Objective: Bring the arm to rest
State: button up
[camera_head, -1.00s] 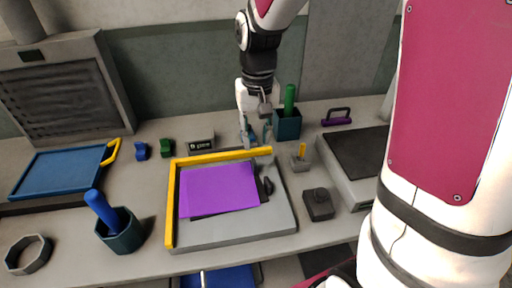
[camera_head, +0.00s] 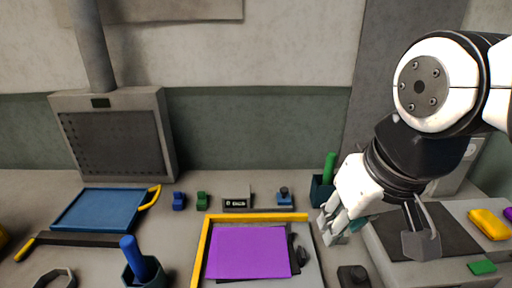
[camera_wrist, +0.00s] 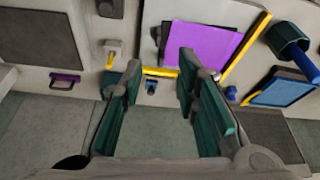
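My gripper (camera_head: 338,226) is at the right of the head view, above the bench beside the green-handled holder. In the wrist view my gripper (camera_wrist: 158,92) has its two green-padded fingers wide apart, with nothing between them. A purple sheet (camera_head: 248,252) lies on the grey board with a yellow edge (camera_head: 258,217); the sheet also shows in the wrist view (camera_wrist: 202,42).
A blue tray (camera_head: 98,211) lies at left. A dark cup (camera_head: 146,272) holds a blue-handled tool. Blue (camera_head: 179,200) and green (camera_head: 202,200) pieces stand near a small labelled box (camera_head: 237,201). A green-handled tool (camera_head: 329,168) stands in a teal holder. A dark-topped platform (camera_head: 425,235) lies under my arm.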

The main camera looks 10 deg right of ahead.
jog(key=shift+s, duration=0.95)
